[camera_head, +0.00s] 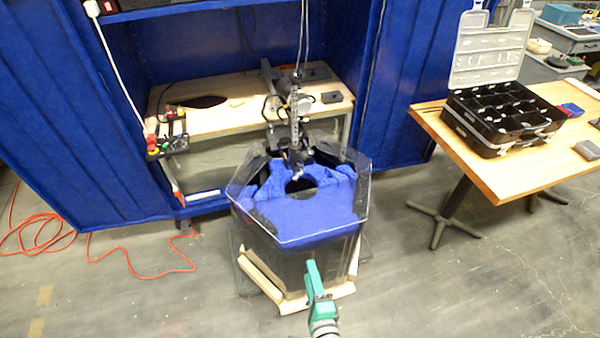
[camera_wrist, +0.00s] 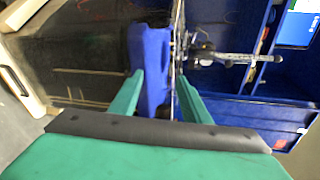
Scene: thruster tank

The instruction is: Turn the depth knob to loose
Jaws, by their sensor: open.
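The thruster tank (camera_head: 295,240) is a hexagonal clear-walled tank with blue lining, standing on the floor in the middle of the head view. A dark metal thruster rig (camera_head: 295,115) rises from its far side and also shows in the wrist view (camera_wrist: 215,56). The depth knob cannot be made out in either view. My gripper (camera_head: 310,268) is green and sits in front of the tank's near side. In the wrist view its two fingers (camera_wrist: 157,90) are spread apart with nothing held between them. The tank's blue lining (camera_wrist: 150,70) lies beyond the fingers.
A wooden bench (camera_head: 215,118) stands behind the tank, between blue curtains. A wooden table (camera_head: 500,175) with an open black organizer case (camera_head: 490,118) is at the right. An orange cable (camera_head: 130,255) lies on the floor at left.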

